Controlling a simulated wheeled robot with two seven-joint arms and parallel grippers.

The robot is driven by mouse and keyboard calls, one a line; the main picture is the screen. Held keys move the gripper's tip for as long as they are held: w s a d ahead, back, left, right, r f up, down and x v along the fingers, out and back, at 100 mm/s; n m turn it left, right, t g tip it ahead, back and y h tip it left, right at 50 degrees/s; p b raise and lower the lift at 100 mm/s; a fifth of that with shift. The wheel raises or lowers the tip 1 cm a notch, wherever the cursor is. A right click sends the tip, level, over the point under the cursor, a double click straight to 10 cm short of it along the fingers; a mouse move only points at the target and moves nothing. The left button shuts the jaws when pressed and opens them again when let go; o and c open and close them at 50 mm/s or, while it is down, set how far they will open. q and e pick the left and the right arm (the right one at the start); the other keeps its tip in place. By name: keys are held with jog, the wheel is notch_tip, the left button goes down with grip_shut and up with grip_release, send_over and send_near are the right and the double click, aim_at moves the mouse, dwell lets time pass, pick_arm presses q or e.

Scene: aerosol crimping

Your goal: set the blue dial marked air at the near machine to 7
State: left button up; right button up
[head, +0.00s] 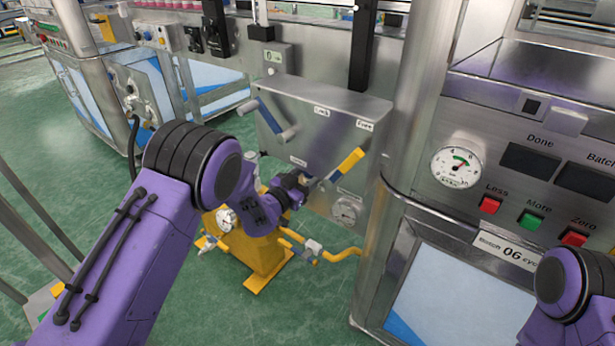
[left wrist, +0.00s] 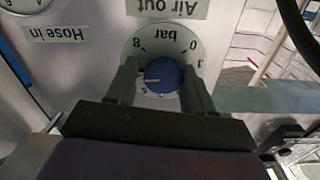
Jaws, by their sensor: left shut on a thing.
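The blue dial (left wrist: 163,74) sits on a round pale scale (left wrist: 148,38) marked bar, under a label (left wrist: 168,8) reading Air out; this view is upside down. A white line on the dial points left in the picture, between the 8 and what looks like a 5. The left finger covers the marks there. My left gripper (left wrist: 160,88) is shut on the dial, one dark finger on each side. In the head view my left gripper (head: 298,184) is at the near machine (head: 325,110), and the dial is hidden. My right gripper is out of view.
A blue-handled lever (head: 268,118) and a yellow-handled lever (head: 345,165) stick out near my left gripper. A yellow stand (head: 262,255) and bent yellow pipe (head: 345,254) are below. A steel cabinet with a gauge (head: 457,164) stands right. Green floor is open at left.

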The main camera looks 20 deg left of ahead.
pick_arm(q)
jog(key=shift+w+a+r+m+b, duration=0.1)
jog(key=shift+a+m+b, duration=0.15)
jog(key=shift+m, duration=0.45)
jog(key=shift+a+r+m+b, duration=0.1)
jog(key=shift+a+m, duration=0.1)
jog(key=shift+m, duration=0.5)
jog(key=o, duration=0.9)
jog(key=shift+a, duration=0.1)
jog(key=shift+d+f, duration=0.15)
jog(key=shift+d, duration=0.2)
jog(key=p+v, duration=0.1)
jog(key=v, duration=0.9)
jog(key=shift+s, duration=0.25)
